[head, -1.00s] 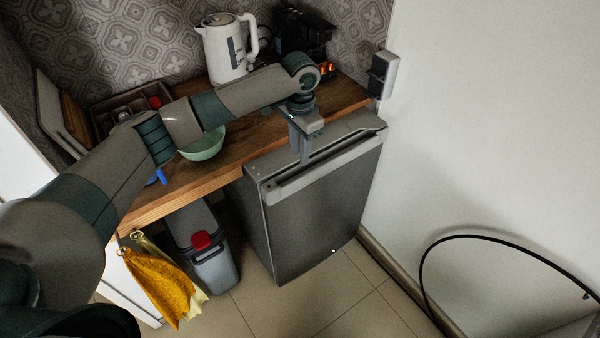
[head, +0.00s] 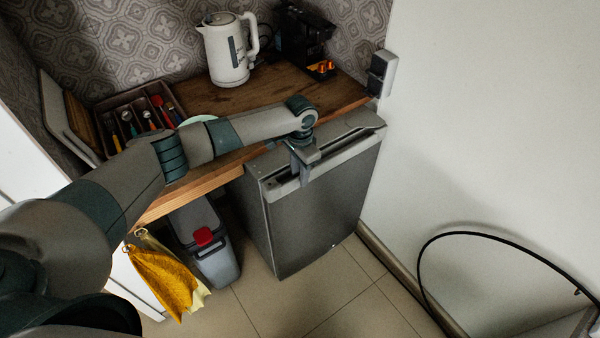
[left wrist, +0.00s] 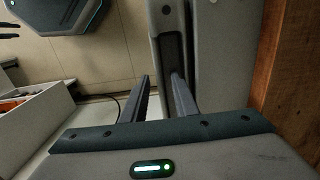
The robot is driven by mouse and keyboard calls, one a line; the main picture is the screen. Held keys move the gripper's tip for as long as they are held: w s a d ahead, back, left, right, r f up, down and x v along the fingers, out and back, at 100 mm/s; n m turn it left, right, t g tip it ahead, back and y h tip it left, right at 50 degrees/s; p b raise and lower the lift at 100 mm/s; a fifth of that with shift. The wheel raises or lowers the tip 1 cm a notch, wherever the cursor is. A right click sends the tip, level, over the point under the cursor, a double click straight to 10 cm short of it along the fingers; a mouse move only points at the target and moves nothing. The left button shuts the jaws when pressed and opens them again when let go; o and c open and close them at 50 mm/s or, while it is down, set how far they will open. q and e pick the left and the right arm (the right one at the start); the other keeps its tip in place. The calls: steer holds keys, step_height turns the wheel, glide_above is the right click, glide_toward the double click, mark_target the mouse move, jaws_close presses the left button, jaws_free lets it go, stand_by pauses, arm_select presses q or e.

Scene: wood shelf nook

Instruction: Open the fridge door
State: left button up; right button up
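The fridge (head: 318,220) is a small grey unit under the right end of the wooden counter. Its door looks shut, with a recessed handle (head: 338,158) along the top of the front. My left gripper (head: 303,178) points down at the left part of this handle. In the left wrist view, the two fingers of my left gripper (left wrist: 161,92) are apart, with the lip of the door's handle (left wrist: 158,55) between them. One finger is at the dark recess; contact is unclear. Two dark prongs at that view's left edge may be my right gripper (left wrist: 10,31); its state is unclear.
The wooden counter (head: 205,95) holds a white kettle (head: 228,50), a black machine (head: 303,40) and a cutlery tray (head: 112,103). A grey bin (head: 213,262) and yellow cloths (head: 160,278) are left of the fridge. A black cable (head: 500,238) arches at right. Floor before the fridge is clear.

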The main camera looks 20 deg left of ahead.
arm_select(q)
steer(key=shift+c, duration=0.4)
jaws_close()
steer(key=shift+r, duration=0.1)
stand_by(0.8)
